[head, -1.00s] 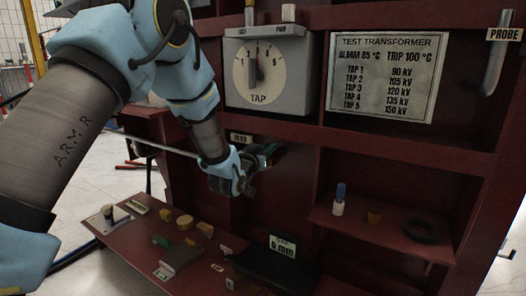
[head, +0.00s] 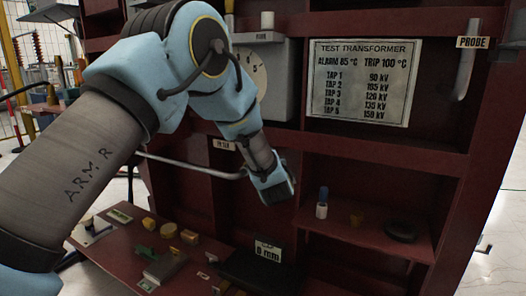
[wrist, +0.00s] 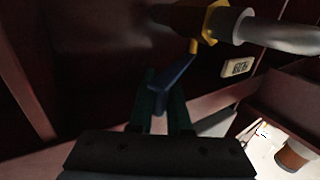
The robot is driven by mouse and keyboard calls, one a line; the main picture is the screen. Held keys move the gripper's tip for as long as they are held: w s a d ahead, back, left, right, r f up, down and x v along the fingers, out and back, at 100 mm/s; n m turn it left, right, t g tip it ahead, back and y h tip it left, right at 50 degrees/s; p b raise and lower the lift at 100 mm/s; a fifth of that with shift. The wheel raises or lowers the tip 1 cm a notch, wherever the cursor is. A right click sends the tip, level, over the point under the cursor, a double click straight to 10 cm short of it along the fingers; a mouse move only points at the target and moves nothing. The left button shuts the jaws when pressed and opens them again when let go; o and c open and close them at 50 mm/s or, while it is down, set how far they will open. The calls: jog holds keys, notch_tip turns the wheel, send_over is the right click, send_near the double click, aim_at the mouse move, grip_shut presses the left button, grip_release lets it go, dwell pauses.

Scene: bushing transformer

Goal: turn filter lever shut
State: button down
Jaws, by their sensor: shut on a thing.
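The filter lever is a blue handle (wrist: 173,84) on a yellow stem below a brass-yellow valve fitting (wrist: 216,22) on a grey pipe (wrist: 280,33) in the wrist view. My gripper (wrist: 165,95) is shut on the blue handle, its dark green fingers on either side. In the head view my gripper (head: 274,186) is in front of the red cabinet, right of the FILTER label (head: 223,144); the lever is hidden there behind my wrist. The label also shows in the wrist view (wrist: 237,67).
A grey pipe (head: 190,164) runs left of my gripper. Below, a red ledge (head: 125,262) carries several small blocks. My arm partly covers the tap dial (head: 262,78).

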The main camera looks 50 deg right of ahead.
jog(key=shift+w+d+r+n+t+y+p, duration=0.1)
jog(key=shift+w+d+n+t+y+p, duration=0.2)
jog(key=shift+n+t+y, duration=0.4)
jog(key=shift+w+r, duration=0.1)
jog(key=shift+w, duration=0.05)
dwell(0.6)
jog(key=c, duration=1.1)
grip_release()
jog(key=shift+o, duration=1.2)
jog(key=shift+s, duration=0.25)
jog(key=shift+s, duration=0.1)
jog(key=p+v, duration=0.2)
jog(key=v, duration=0.8)
jog(key=shift+s+a, duration=0.15)
jog(key=shift+a, duration=0.15)
